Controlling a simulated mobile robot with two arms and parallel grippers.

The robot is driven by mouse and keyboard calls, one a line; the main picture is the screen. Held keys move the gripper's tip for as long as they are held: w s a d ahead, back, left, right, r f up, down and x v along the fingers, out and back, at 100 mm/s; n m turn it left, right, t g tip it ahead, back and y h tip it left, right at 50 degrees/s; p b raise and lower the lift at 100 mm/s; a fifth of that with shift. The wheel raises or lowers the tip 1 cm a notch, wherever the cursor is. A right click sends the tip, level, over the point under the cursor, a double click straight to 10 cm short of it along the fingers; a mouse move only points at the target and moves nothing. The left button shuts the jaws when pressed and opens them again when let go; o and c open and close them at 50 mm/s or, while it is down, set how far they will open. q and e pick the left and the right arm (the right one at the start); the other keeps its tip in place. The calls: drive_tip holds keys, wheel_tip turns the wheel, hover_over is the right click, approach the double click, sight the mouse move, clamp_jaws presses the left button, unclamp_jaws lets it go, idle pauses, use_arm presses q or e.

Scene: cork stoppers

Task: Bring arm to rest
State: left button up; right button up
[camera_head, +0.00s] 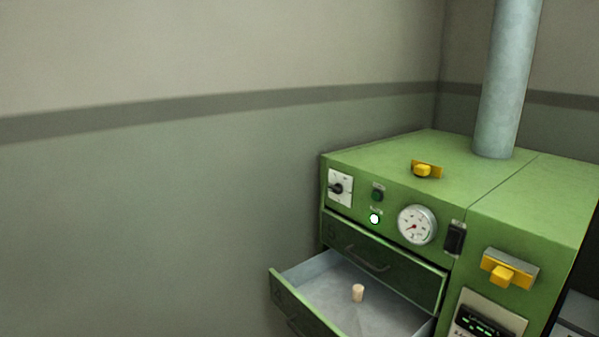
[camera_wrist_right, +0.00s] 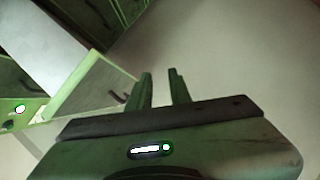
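My right gripper (camera_wrist_right: 161,90) shows in the right wrist view with its two fingers apart and nothing between them. Pale floor or wall lies beyond the fingertips. Neither gripper shows in the head view, and my left gripper is in no view. A small cork stopper (camera_head: 358,293) stands upright in the open lower drawer (camera_head: 306,270) of a green machine (camera_head: 395,165). In the wrist view, part of a green drawer unit (camera_wrist_right: 88,90) with a dark handle is left of the fingers, apart from them.
The upper drawer (camera_head: 385,262) is shut. The front carries a gauge (camera_head: 417,225), a rotary switch (camera_head: 340,188), a lit white button (camera_head: 375,219) and a yellow handle (camera_head: 508,270). Another yellow part (camera_head: 426,170) and a grey pipe (camera_head: 507,80) are on top. The open drawer juts out.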

drive_tip(key=s+d+f+m+g+h, duration=0.1)
drive_tip(key=s+d+f+m+g, duration=0.15)
drive_tip(key=f, duration=0.65)
drive_tip(key=s+d+f+m+g+h, duration=0.1)
drive_tip(key=s+d+f, duration=0.25)
drive_tip(key=f, duration=0.45)
drive_tip(key=s+d+f+m+g+h, duration=0.1)
drive_tip(key=s+d+f+m+g, duration=0.2)
drive_tip(key=f, duration=0.6)
drive_tip(key=s+d+f+m+g, duration=0.1)
drive_tip(key=s+f, duration=0.4)
drive_tip(key=s, duration=0.4)
drive_tip(key=s+d+f+m+g, duration=0.2)
drive_tip(key=s+f, duration=0.4)
drive_tip(key=s, duration=0.3)
drive_tip(key=s+d+f+m+g+h+b, duration=0.1)
drive_tip(key=s+d+f+m+g, duration=0.1)
drive_tip(key=s+f, duration=0.3)
drive_tip(key=s, duration=0.4)
drive_tip(key=shift+f, duration=0.25)
